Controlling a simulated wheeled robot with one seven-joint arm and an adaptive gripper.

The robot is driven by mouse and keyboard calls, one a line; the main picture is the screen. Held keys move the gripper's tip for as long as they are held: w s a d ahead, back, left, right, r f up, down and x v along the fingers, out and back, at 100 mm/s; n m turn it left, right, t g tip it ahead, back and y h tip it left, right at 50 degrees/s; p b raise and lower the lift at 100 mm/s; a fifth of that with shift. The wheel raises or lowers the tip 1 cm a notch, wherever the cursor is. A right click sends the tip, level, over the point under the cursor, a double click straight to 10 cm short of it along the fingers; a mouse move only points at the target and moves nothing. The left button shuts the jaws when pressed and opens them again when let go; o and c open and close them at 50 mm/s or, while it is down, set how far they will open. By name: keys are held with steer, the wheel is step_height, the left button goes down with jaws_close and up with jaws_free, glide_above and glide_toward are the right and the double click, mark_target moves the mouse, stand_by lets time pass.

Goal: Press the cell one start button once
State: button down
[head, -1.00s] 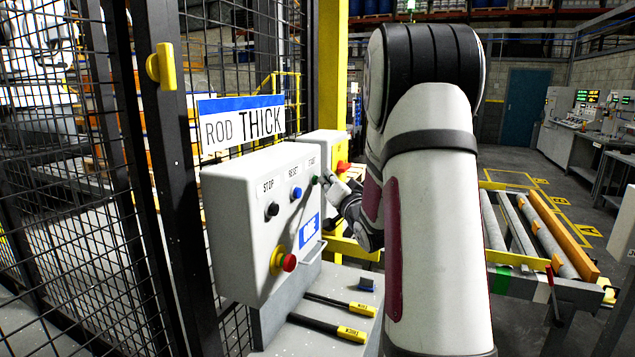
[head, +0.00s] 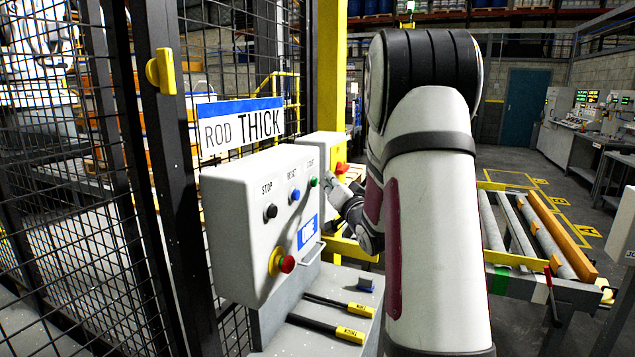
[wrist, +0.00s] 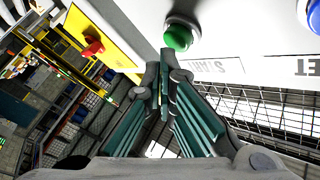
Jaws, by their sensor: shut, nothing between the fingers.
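The green start button (head: 314,182) is at the right end of the button row on the white control box (head: 240,225). My gripper (head: 331,178) is just right of the button, with a small visible gap in the head view. In the wrist view its closed, empty fingertips (wrist: 164,68) point toward the panel beside the button's lower edge. A blue reset button (head: 296,195), a black stop button (head: 270,211) and a red emergency knob (head: 287,264) are on the same box.
A yellow box with a red knob (head: 341,168) stands behind my gripper. Tagged black rods (head: 328,326) lie on the ledge below the control box. A mesh fence (head: 70,200) is at left. A roller conveyor (head: 540,240) is at right.

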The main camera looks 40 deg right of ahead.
steer(key=shift+s+d, duration=0.1)
steer(key=shift+s, duration=0.15)
steer(key=s+p, duration=0.1)
steer(key=s+d, duration=0.1)
steer(key=s, duration=0.1)
steer(key=s+d+p, duration=0.1)
steer(key=shift+s+p, duration=0.3)
steer(key=shift+p, duration=0.05)
stand_by(0.9)
steer(key=w+a+r+n+g, duration=0.2)
steer(key=w+a+r+g, duration=0.15)
steer(key=a, duration=0.55)
steer(key=s+a+r+n+g+y, duration=0.1)
steer(key=s+a+n, duration=0.15)
steer(key=a, duration=0.35)
steer(key=s+a+r+n+g+y, duration=0.1)
steer(key=s+a+g+y, duration=0.15)
steer(key=a, duration=0.45)
steer(key=s+a+f+n+g+y, duration=0.2)
steer(key=s+a+n, duration=0.1)
steer(key=s+a, duration=0.7)
steer(key=s+a+f+n+g+y, duration=0.2)
steer(key=s+a+n+g, duration=0.1)
steer(key=s+a, duration=0.7)
steer(key=s, duration=0.3)
steer(key=shift+s+n, duration=0.1)
steer(key=shift+n, duration=0.15)
